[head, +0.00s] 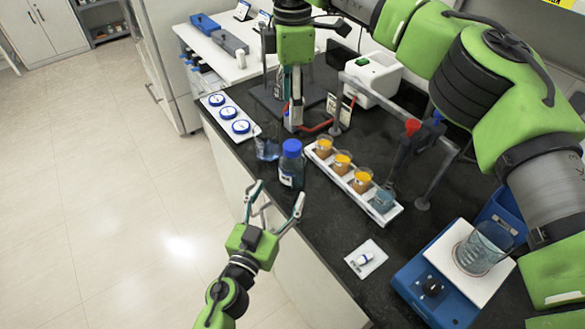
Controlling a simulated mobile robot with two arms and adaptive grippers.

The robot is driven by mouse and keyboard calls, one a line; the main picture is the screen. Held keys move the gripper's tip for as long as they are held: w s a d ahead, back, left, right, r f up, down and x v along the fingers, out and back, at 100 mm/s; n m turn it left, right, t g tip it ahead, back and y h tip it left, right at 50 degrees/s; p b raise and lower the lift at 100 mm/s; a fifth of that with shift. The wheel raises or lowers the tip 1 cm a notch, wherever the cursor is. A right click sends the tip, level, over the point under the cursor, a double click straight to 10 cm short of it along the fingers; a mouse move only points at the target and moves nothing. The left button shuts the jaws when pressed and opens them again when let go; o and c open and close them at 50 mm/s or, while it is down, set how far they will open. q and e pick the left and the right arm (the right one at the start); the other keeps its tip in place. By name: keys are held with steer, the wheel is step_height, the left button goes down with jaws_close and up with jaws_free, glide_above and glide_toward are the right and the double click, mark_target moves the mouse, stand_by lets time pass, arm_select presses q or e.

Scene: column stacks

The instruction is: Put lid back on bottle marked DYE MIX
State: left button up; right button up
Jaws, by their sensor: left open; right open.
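A bottle with a blue lid (291,150) on top stands upright near the left edge of the dark bench. Its label (286,180) is too small to read, so I cannot tell whether it says DYE MIX. A clear glass vessel (266,149) stands just behind it to the left. A white tray (247,133) beyond holds three round white pieces with blue rims (230,113). My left gripper (280,190) is open and empty, just in front of the blue-lidded bottle. My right gripper (291,92) points down over the bench behind the bottle, open; its fingertips are hard to make out.
A white rack (393,212) with several orange-filled cups and a bluish one stands right of the bottle. A blue device (430,288) carries a glass beaker (484,248) at the lower right. A small white item (364,259) lies on a white square. Metal stands crowd the back.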

arm_select(q)
steer(key=shift+v, duration=0.8)
